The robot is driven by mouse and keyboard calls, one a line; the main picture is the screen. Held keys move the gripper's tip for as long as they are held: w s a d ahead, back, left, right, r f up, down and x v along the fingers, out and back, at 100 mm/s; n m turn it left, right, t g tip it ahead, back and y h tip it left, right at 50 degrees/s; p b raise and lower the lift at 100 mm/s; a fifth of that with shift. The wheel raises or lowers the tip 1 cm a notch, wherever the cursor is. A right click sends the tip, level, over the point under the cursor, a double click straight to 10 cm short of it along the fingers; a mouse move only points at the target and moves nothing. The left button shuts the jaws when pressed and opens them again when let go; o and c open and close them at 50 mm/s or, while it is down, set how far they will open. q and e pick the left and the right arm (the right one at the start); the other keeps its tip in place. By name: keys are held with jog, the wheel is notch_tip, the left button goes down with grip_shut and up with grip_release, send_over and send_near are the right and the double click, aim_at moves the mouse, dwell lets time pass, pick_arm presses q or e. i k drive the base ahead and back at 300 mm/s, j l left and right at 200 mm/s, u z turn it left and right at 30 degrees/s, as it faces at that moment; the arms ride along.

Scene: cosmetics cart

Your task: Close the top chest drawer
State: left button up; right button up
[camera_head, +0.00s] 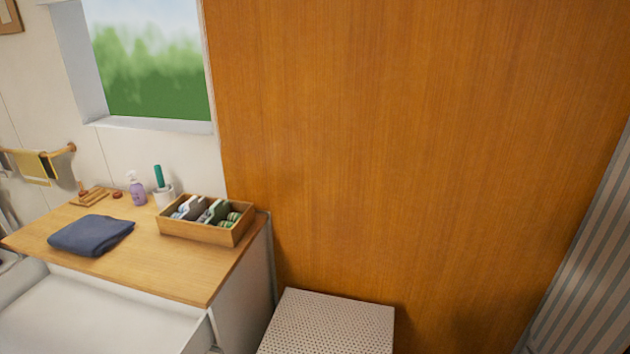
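The chest (176,270) stands at the left of the head view, with a light wood top and white sides. Its top drawer (95,317) is pulled out toward the lower left. The inside of the drawer is white, and the part in view looks empty. The drawer's front panel is mostly below the picture edge. Neither of my grippers is in view.
On the chest top are a folded blue towel (91,235), a wooden box (206,221) with rolled items, a purple pump bottle (137,188) and a white cup (164,195). A perforated white box (330,325) stands right of the chest, by a wooden panel (400,150).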

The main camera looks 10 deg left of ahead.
aim_at(46, 308)
jog(key=u, duration=2.25)
